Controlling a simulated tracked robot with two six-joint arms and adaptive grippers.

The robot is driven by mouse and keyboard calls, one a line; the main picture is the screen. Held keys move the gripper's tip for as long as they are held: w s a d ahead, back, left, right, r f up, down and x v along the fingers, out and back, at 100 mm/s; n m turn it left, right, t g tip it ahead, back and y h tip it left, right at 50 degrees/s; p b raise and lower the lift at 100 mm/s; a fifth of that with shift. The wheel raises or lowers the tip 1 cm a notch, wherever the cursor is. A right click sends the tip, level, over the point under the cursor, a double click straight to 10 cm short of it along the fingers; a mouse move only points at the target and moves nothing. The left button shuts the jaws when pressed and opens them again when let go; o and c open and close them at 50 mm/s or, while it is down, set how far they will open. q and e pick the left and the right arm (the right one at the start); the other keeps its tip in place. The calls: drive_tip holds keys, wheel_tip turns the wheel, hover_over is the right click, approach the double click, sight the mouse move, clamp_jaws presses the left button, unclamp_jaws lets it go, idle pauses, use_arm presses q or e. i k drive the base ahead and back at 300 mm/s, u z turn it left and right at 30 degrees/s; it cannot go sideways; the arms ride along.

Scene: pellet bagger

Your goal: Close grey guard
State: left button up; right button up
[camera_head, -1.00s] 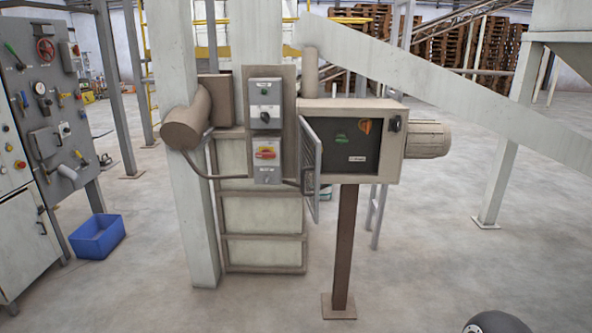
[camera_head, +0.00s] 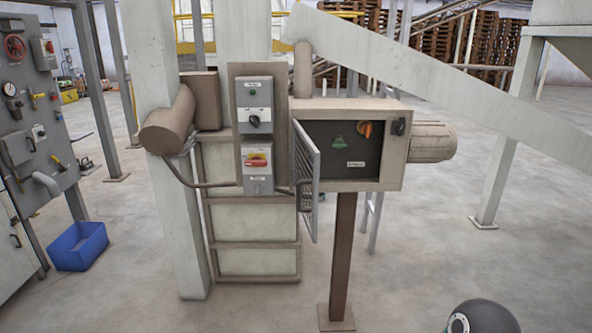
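The grey guard (camera_head: 308,182) is a mesh door hinged at the left side of a beige box (camera_head: 392,152) on a brown post. It stands open, swung out toward me. The box's dark interior (camera_head: 332,138) shows, with a green part (camera_head: 338,141), an orange part (camera_head: 364,129) and a small white label. A dark latch or knob (camera_head: 398,127) sits on the box's right front edge. Neither of my grippers is in view; only a dark rounded part, probably of my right arm, shows at the bottom right.
Left of the box are grey switch boxes (camera_head: 254,107) with a red and yellow switch (camera_head: 257,160). A motor (camera_head: 432,142) juts out at the box's right. A blue bin (camera_head: 78,247) lies on the floor by a grey panel (camera_head: 35,125). The floor in front is clear.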

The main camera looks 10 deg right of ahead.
sight(312, 226)
drive_tip(key=u, duration=0.05)
drive_tip(key=i, duration=2)
drive_tip(key=z, duration=0.8)
